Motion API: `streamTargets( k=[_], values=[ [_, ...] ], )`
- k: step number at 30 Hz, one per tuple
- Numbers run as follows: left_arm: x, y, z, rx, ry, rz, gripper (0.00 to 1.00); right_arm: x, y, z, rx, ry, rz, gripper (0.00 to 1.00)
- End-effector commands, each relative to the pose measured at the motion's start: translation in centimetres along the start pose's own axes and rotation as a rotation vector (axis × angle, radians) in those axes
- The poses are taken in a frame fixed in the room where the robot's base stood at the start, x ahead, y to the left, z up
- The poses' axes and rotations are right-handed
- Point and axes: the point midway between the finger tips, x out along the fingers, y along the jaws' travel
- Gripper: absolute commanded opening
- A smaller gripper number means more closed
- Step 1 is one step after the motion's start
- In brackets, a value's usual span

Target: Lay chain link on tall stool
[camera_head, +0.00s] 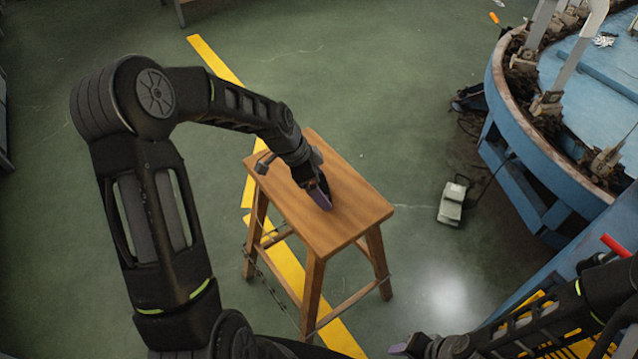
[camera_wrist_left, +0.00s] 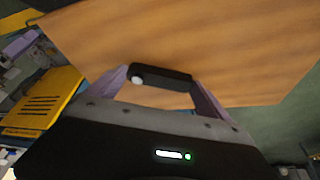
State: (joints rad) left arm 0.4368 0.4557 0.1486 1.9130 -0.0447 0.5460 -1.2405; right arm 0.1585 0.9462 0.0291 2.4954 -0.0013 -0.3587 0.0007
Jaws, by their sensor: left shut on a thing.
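The tall stool (camera_head: 352,222) is wooden and stands upright at the middle of the head view. Its seat also fills the top of the left wrist view (camera_wrist_left: 240,45). My left gripper (camera_head: 322,196) is over the right-middle part of the seat, pointing down. In the left wrist view its purple fingers (camera_wrist_left: 162,92) are shut on the chain link (camera_wrist_left: 165,78), a short dark bar with a pale round end. The link is hidden in the head view. I cannot tell whether it touches the seat. My right gripper (camera_head: 400,350) is low at the bottom edge, away from the stool; its jaws are unclear.
A round blue machine (camera_head: 505,95) with metal arms stands at the right. A small pale pedal box (camera_head: 453,203) with a cable lies on the green floor between it and the stool. Yellow floor tape (camera_head: 215,60) runs beneath the stool. Floor behind the stool is clear.

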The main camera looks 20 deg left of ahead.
Motion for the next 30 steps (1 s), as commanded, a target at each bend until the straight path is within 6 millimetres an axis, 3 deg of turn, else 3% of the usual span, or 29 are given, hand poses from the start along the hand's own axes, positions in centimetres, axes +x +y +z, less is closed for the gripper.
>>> streamTargets(
  k=[1, 2, 5, 17, 23, 30],
  values=[
    [0.2, 0.0, 0.1, 0.000, 0.000, -0.001, 0.39, 0.3, 0.1, 0.0, 0.000, 0.000, 0.000, 0.36],
    [0.2, 0.0, 0.1, 0.000, 0.000, 0.000, 0.91, 0.3, 0.1, 0.0, 0.000, 0.000, 0.000, 0.36],
    [0.1, 0.0, 0.1, 0.000, 0.000, 0.000, 0.99, 0.2, 0.1, 0.0, 0.000, 0.000, 0.000, 0.36],
    [-0.5, -0.1, 0.0, 0.000, 0.000, -0.002, 1.00, 0.0, 0.0, 0.0, 0.000, 0.000, 0.000, 0.36],
    [-3.5, -0.1, 0.0, -0.001, 0.000, -0.005, 1.00, 0.1, 0.0, 0.0, 0.000, 0.000, 0.000, 0.36],
    [-8.6, -0.1, 0.0, -0.001, 0.001, -0.005, 1.00, 0.1, 0.1, 0.0, 0.000, 0.000, 0.000, 0.36]
  ],
)
